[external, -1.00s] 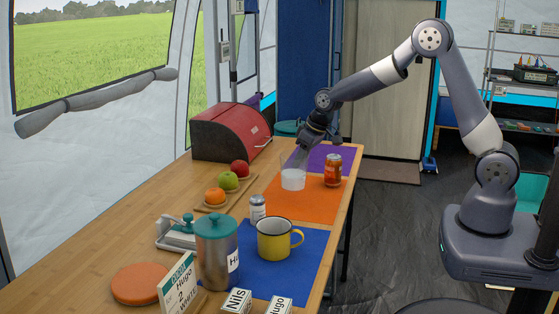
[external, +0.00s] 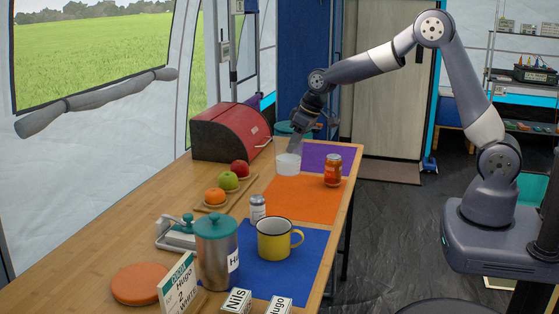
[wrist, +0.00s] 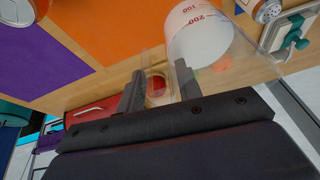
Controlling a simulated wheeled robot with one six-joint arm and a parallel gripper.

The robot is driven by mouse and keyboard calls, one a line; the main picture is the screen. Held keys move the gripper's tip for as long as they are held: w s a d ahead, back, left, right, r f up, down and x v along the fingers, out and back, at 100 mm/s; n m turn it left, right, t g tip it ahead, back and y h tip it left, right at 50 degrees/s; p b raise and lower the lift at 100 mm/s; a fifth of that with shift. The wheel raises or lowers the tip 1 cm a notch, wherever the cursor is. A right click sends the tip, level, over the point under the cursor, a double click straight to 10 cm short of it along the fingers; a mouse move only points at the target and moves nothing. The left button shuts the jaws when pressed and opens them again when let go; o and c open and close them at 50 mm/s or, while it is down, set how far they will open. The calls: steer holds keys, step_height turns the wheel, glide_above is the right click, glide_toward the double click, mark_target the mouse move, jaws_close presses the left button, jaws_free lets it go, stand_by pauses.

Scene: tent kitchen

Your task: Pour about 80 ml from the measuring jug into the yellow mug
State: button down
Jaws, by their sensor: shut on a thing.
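The measuring jug (external: 288,164) is clear, with whitish contents low in it, and looks roughly upright. Red marks including 200 and 100 show on the jug (wrist: 200,36) in the wrist view. The jug appears raised near the far left of the orange mat. The yellow mug (external: 273,241) stands upright on the blue mat, well towards the camera from the jug. Its contents cannot be seen.
A red-orange jar (external: 332,170) is on the orange mat (external: 305,205). Fruit (external: 228,181) lies on a board, left of the mat. A red bread bin (external: 231,132) stands behind.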

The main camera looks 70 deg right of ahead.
steer(key=w+a+n+y+p, duration=0.1)
steer(key=w+a+n+p, duration=0.3)
steer(key=a+p, duration=0.3)
steer(key=w+a+n+g+y+p, duration=0.1)
steer(key=w+a+n+p, duration=0.3)
steer(key=a+p, duration=0.3)
steer(key=shift+w+a+r+y+p, duration=0.15)
steer(key=shift+w+y+p, duration=0.15)
steer(key=shift+p, duration=0.3)
